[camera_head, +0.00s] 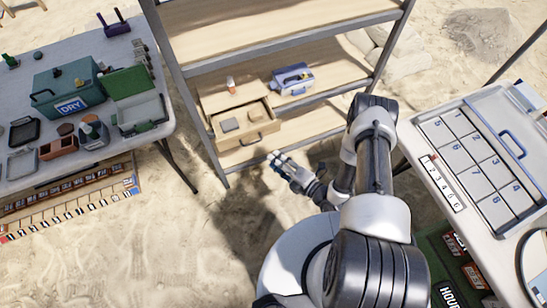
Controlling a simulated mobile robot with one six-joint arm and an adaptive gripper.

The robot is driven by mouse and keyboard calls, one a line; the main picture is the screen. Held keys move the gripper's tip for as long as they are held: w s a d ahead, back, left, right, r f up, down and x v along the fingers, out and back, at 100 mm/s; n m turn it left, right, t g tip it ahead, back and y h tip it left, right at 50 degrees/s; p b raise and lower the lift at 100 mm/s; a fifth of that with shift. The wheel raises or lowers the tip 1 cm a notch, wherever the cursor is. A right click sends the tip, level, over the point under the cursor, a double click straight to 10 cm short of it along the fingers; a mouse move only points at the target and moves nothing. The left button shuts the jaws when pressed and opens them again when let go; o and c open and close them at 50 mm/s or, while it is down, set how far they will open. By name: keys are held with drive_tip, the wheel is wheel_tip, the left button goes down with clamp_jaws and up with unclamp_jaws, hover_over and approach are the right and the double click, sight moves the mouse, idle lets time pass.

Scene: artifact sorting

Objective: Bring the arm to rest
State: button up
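My gripper (277,160) shows in the middle of the head view, at the end of my folded arm. It hangs over the sandy ground in front of the wooden shelf unit (250,22). Its fingertips are small and pale here, and I cannot tell whether they are apart or together. I see nothing clearly held in it, and it appears clear of the shelf and both tables.
An open wooden drawer (272,127) juts from the shelf near my gripper. A blue-grey case (293,80) sits on the shelf. The left table (20,88) holds a green DRY box (68,88). A numbered tray (480,165) lies on the right table. Sand between is free.

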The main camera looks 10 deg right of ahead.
idle(0.5)
drive_tip(key=w+d+r+m+g+h, duration=0.2)
drive_tip(key=w+d+r+h, duration=0.3)
drive_tip(key=w+r, duration=0.55)
drive_tip(key=w+d+r+m+g+h, duration=0.15)
drive_tip(key=w+d+r+m, duration=0.35)
drive_tip(key=r, duration=0.5)
drive_tip(key=s+d+r+m+h, duration=0.2)
drive_tip(key=s+r+m, duration=0.1)
drive_tip(key=r, duration=0.4)
drive_tip(key=s+d+r+m+h, duration=0.2)
drive_tip(key=r+m, duration=0.1)
drive_tip(key=r, duration=0.4)
drive_tip(key=s+a+r+m+g, duration=0.1)
drive_tip(key=s+r+m+g, duration=0.1)
drive_tip(key=s+r+m, duration=0.5)
drive_tip(key=s+a+r+m+g, duration=0.1)
drive_tip(key=s+a+r+m, duration=0.1)
drive_tip(key=s, duration=0.9)
drive_tip(key=s+a+r+m+g, duration=0.1)
drive_tip(key=s+a+r+m, duration=0.1)
drive_tip(key=s, duration=0.9)
drive_tip(key=shift+s+a+r+m, duration=0.25)
drive_tip(key=shift+a+r+m, duration=0.25)
drive_tip(key=shift+a, duration=0.4)
